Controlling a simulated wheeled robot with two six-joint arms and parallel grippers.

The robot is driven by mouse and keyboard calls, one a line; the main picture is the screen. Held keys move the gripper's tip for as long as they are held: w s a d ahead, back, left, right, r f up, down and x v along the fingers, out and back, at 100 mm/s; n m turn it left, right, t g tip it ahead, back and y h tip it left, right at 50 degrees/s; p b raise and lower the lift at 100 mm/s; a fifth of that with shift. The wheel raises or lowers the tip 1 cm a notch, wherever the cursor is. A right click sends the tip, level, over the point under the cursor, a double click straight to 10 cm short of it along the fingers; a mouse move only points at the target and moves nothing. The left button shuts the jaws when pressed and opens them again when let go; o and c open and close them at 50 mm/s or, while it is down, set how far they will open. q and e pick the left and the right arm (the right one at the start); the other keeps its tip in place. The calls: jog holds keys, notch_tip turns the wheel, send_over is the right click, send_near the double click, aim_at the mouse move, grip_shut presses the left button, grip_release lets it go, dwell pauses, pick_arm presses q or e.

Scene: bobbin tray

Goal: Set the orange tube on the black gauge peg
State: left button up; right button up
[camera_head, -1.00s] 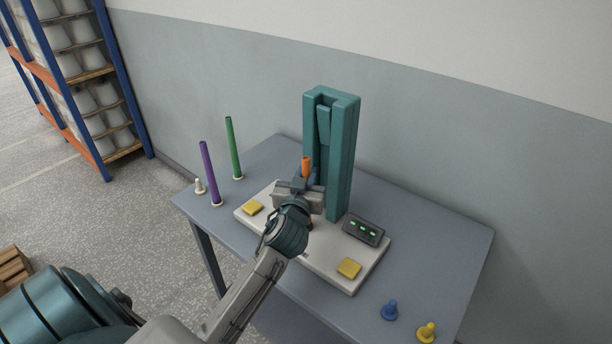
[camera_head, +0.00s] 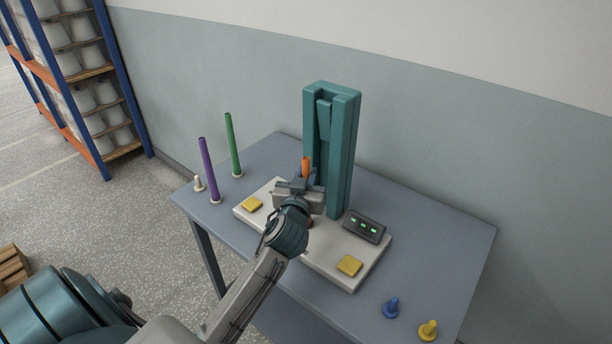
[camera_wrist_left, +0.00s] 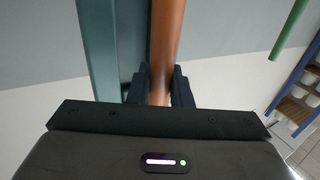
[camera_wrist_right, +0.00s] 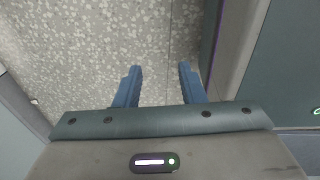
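The orange tube (camera_head: 306,166) stands upright in front of the teal gauge tower (camera_head: 344,150). My left gripper (camera_head: 303,185) is shut on it, and the tube's upper end shows above the fingers. In the left wrist view the tube (camera_wrist_left: 166,45) runs between the two dark fingers (camera_wrist_left: 158,88) beside the teal tower. The black gauge peg is hidden behind my left gripper and arm, so I cannot tell whether the tube's lower end is on it. My right gripper (camera_wrist_right: 160,85) is open and empty in the right wrist view, above the speckled floor.
The pale base plate (camera_head: 330,262) carries two yellow pads and a dark box (camera_head: 366,227) with green lights. Purple (camera_head: 208,170) and green (camera_head: 233,145) tubes stand upright at the table's left, by a small cream peg (camera_head: 198,183). Blue (camera_head: 391,308) and yellow (camera_head: 428,330) pegs stand at front right.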

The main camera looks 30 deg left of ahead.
pick_arm(q)
jog(key=o, duration=0.5)
jog(key=shift+c, duration=0.2)
pick_arm(e)
jog(key=shift+a, duration=0.1)
pick_arm(q)
jog(key=b+v, duration=0.2)
jog(key=v, duration=0.8)
jog(key=shift+s+d+b, duration=0.15)
jog(key=shift+s+b, duration=0.2)
pick_arm(e)
jog(key=shift+w+d+f, duration=0.15)
jog(key=shift+w+f, duration=0.25)
jog(key=shift+f, duration=0.15)
jog(key=shift+w+d+f, duration=0.15)
jog(key=shift+w+f, duration=0.2)
jog(key=shift+f, duration=0.2)
pick_arm(q)
jog(key=shift+f, duration=0.1)
pick_arm(e)
jog(key=shift+s+a, duration=0.1)
jog(key=shift+s, duration=0.1)
